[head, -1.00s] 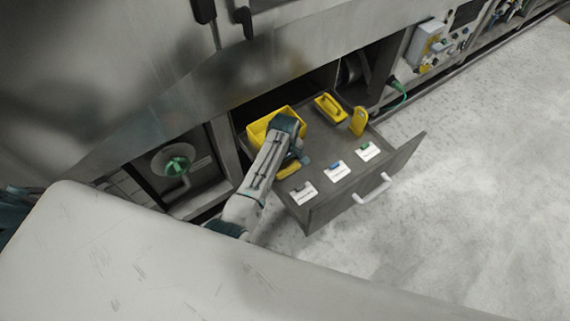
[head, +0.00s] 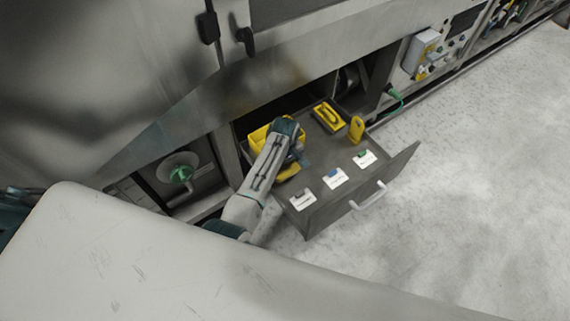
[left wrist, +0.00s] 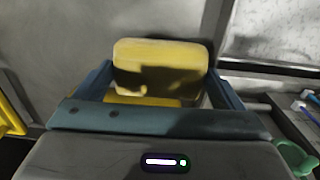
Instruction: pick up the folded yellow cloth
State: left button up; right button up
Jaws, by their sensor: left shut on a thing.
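The folded yellow cloth (left wrist: 160,55) is between the two fingers of my left gripper (left wrist: 160,76) in the left wrist view. The fingers press on its sides, and a dark shadow lies across its lower part. In the head view my left gripper (head: 298,159) is over the left part of the open grey drawer (head: 327,207). The yellow cloth (head: 289,173) shows there only in part, below the gripper. My wrist hides the rest. Whether the cloth touches the drawer floor cannot be told. My right gripper is not in view.
A yellow bin (head: 257,136) stands at the drawer's back left, close to my wrist. A yellow-handled brush (head: 328,117) and an upright yellow item (head: 356,129) are at the back right. Several white labelled cards (head: 335,178) lie along the front. Open floor (head: 470,190) lies to the right.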

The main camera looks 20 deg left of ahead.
pick_arm(q)
jog(key=s+p, duration=0.4)
jog(key=s+r+p, duration=0.1)
jog(key=s+p, duration=0.1)
jog(key=shift+s+d+r, duration=0.1)
jog(key=shift+s+d, duration=0.15)
jog(key=shift+s, duration=0.1)
jog(key=s+p, duration=0.7)
jog(key=s, duration=0.2)
jog(key=shift+s+d, duration=0.15)
jog(key=shift+d, duration=0.15)
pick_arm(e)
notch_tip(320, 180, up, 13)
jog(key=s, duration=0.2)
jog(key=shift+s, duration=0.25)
pick_arm(q)
jog(key=shift+r, duration=0.1)
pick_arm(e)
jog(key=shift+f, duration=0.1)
